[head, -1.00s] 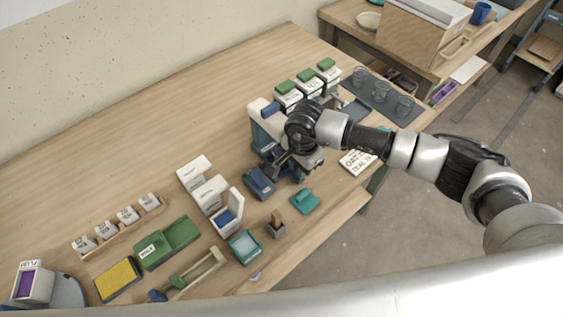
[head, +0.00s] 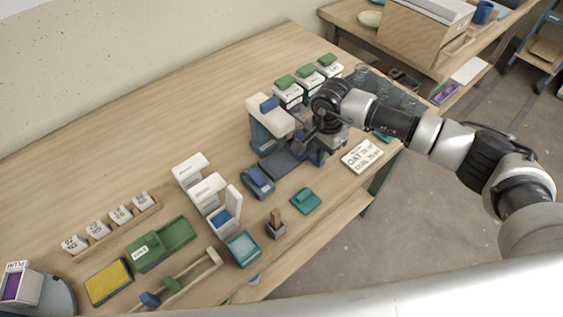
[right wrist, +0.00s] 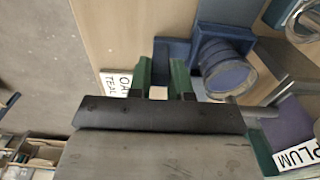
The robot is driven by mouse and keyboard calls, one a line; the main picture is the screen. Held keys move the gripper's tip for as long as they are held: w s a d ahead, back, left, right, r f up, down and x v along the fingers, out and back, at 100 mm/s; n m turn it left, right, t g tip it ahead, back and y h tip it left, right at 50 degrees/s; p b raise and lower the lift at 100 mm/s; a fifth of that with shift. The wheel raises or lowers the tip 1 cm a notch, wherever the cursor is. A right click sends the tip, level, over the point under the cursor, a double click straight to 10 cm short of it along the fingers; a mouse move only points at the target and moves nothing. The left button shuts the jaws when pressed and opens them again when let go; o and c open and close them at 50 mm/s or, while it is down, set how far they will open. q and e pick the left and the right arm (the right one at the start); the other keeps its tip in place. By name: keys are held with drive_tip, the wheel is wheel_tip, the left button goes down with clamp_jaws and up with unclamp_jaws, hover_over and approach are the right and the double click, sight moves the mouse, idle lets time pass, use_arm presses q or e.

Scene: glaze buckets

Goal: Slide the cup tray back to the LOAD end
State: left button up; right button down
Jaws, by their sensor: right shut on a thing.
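The blue cup tray (right wrist: 240,38) shows in the right wrist view with a round clear cup (right wrist: 228,75) on it. My right gripper (right wrist: 162,68) has its green fingers closed at the tray's near side; the exact grip is partly hidden. In the head view the right gripper (head: 312,140) is at the right end of a dark blue slide (head: 283,161), beside the blue and white press-like stand (head: 268,127). The gripper and wrist hide most of the tray there. My left gripper is not in view.
Green-lidded containers (head: 309,84) stand behind the gripper. A white lettered card (head: 361,156) lies to its right and a teal block (head: 305,201) in front. A dark blue box (head: 257,181) sits near the slide's left end. The back left of the table is clear.

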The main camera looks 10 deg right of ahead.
drive_tip(key=shift+w+d+b, duration=0.45)
drive_tip(key=shift+w+d, duration=0.05)
drive_tip(key=shift+d, duration=0.25)
drive_tip(key=shift+w+d+b, duration=0.4)
drive_tip(key=shift+w+d, duration=0.1)
drive_tip(key=shift+d, duration=0.25)
drive_tip(key=shift+w+d+f+b, duration=0.1)
drive_tip(key=shift+w+d+b, duration=0.2)
drive_tip(key=shift+d+b, duration=0.15)
drive_tip(key=shift+w+d+b, duration=0.85)
drive_tip(key=shift+d, duration=0.45)
drive_tip(key=shift+w+d+b, duration=0.9)
drive_tip(key=shift+d, duration=0.4)
drive_tip(key=shift+w+d+b, duration=0.85)
drive_tip(key=shift+d, duration=0.45)
drive_tip(key=shift+w+d, duration=0.15)
drive_tip(key=shift+d, duration=0.05)
